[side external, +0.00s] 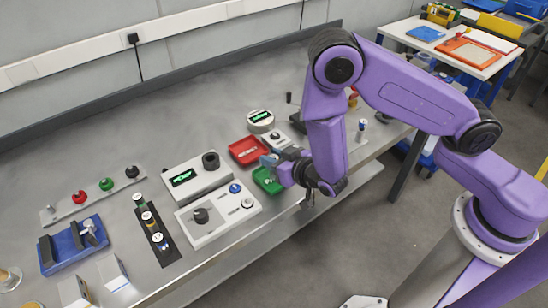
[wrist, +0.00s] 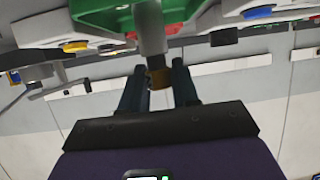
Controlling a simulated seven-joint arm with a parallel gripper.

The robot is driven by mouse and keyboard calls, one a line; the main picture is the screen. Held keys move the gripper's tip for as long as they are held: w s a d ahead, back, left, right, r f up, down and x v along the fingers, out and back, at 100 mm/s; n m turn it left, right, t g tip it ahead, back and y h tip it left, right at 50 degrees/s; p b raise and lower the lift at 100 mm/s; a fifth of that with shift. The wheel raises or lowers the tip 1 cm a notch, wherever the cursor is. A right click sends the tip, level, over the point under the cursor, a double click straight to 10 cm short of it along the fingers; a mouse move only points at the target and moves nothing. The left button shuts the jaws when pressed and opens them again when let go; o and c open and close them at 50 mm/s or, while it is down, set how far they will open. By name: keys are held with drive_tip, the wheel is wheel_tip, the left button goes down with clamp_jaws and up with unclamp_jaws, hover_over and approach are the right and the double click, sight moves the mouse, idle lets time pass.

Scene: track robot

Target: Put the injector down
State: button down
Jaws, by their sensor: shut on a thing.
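My gripper (side external: 272,161) is at the green tray (side external: 268,181) near the bench's front edge in the side view. In the wrist view my gripper (wrist: 158,85) has its two dark fingers on either side of a grey cylinder with a brass-coloured end, which I take to be the injector (wrist: 151,35). My gripper is shut on it. The green tray (wrist: 95,10) fills the upper left of the wrist view, close beyond the cylinder. Whether the injector touches the tray cannot be told. In the side view the injector cannot be made out clearly.
A red tray (side external: 248,150) lies just behind the green one. A grey box with a knob and blue button (side external: 218,215) and a display box (side external: 196,179) stand to the left. A round display device (side external: 260,121) is behind. The bench's back left is clear.

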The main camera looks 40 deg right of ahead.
drive_tip(key=shift+f, duration=0.1)
drive_tip(key=c, duration=0.8)
unclamp_jaws()
drive_tip(key=shift+c, duration=0.2)
drive_tip(key=shift+r, duration=0.2)
drive_tip(key=v, duration=1.2)
drive_tip(key=shift+s+a+f, duration=0.1)
drive_tip(key=shift+f, duration=0.05)
